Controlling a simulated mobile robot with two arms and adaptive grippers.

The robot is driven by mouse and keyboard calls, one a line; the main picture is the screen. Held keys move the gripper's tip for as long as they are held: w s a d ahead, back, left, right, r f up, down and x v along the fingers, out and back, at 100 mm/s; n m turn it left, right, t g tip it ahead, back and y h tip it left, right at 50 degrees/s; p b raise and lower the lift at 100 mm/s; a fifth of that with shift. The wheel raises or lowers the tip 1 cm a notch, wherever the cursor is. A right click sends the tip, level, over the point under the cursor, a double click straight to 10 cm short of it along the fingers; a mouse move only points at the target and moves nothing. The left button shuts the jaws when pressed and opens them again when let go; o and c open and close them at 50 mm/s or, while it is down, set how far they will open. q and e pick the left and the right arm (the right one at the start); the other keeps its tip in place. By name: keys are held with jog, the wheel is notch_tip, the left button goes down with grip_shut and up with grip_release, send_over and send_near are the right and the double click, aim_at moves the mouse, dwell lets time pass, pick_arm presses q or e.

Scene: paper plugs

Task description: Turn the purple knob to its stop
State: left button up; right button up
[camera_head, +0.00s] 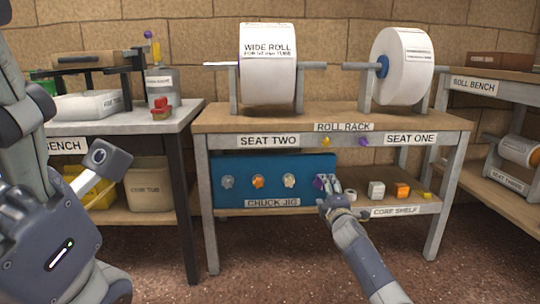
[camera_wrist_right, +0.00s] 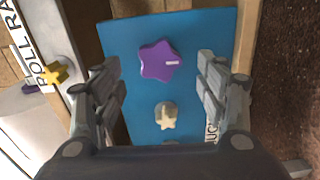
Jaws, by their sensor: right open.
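The purple knob (camera_wrist_right: 160,62) is star-shaped with a short white mark pointing right in the wrist view. It sits at the right end of the blue chuck jig panel (camera_head: 265,165), and shows partly behind my gripper in the head view (camera_head: 318,183). My right gripper (camera_wrist_right: 157,70) is open, with one finger on each side of the knob and visible gaps between. Whether the fingertips reach the knob's depth is unclear. My left arm shows at the left of the head view, but its fingertips are not seen.
Grey (camera_head: 228,182), orange (camera_head: 258,181) and pale (camera_head: 289,181) knobs sit left on the same panel. Small blocks, one orange (camera_head: 402,190), stand on the core shelf by my right gripper. The roll rack tabletop (camera_head: 335,117) overhangs above, carrying paper rolls.

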jog(key=shift+w, duration=0.2)
dwell(0.3)
jog(key=m+p, duration=0.2)
jog(key=m, duration=1)
jog(key=shift+r, duration=0.1)
grip_shut()
